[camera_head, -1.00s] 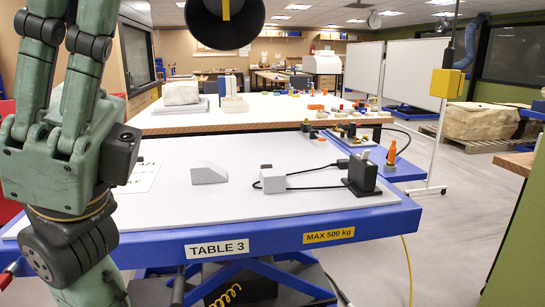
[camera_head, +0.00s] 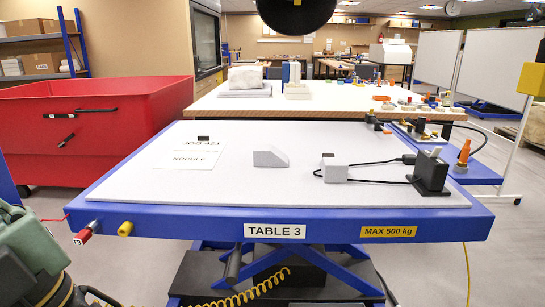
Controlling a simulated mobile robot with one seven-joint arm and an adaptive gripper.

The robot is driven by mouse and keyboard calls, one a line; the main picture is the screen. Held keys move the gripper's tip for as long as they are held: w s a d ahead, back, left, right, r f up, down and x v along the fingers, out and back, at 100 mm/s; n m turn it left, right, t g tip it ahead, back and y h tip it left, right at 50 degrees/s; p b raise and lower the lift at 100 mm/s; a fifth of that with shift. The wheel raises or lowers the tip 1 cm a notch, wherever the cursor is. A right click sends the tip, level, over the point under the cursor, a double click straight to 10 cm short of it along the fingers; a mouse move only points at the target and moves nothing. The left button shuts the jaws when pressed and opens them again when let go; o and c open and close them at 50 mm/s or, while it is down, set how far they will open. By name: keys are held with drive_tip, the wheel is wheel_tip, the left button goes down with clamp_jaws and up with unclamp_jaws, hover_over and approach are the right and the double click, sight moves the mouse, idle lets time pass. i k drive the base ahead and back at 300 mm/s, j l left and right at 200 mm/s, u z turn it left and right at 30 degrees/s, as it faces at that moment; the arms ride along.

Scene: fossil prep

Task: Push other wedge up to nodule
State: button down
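A grey wedge (camera_head: 270,157) lies on the white top of Table 3 (camera_head: 370,196), its sloped face to the right. A grey block (camera_head: 334,170) with a dark piece on its back edge sits to its right, apart from it, with a black cable beside it. A white sheet (camera_head: 188,159) lies to the left and reads "JOB 421" and "NODULE". I cannot identify a nodule on this table for certain. My gripper is not in view. Only a green part of my arm shows at the lower left.
A black holder (camera_head: 431,173) stands at the table's right, with an orange cone (camera_head: 463,153) beyond it. A dark round hood (camera_head: 296,14) hangs above. A red bin (camera_head: 95,130) stands left. The table's front strip is clear.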

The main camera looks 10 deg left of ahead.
sight(265, 154)
drive_tip(key=i+u, duration=0.25)
drive_tip(key=i, duration=0.25)
drive_tip(key=i+u, duration=0.25)
drive_tip(key=i, duration=0.25)
drive_tip(key=i+l+u, duration=0.25)
drive_tip(key=i, duration=0.2)
